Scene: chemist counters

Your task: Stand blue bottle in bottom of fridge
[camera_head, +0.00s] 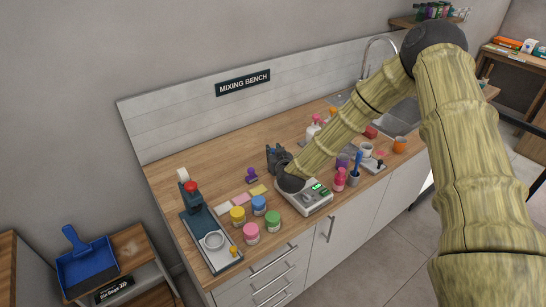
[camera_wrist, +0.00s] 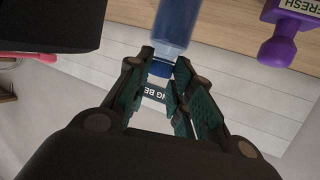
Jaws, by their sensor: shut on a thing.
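The blue bottle (camera_wrist: 178,25) is at the top of the wrist view, with its cap end between the fingertips of my gripper (camera_wrist: 164,66). My gripper is shut on it near the cap. In the head view my gripper (camera_head: 278,157) is low over the mixing bench (camera_head: 190,160), behind the white scale (camera_head: 305,198). The bottle is mostly hidden there by my arm and gripper. I cannot tell whether its base touches the bench. No fridge is in view.
A purple stamp (camera_wrist: 282,35) is close to the bottle. Several lidded jars, such as a pink one (camera_head: 251,232), line the bench front. Bare wood lies at the back left.

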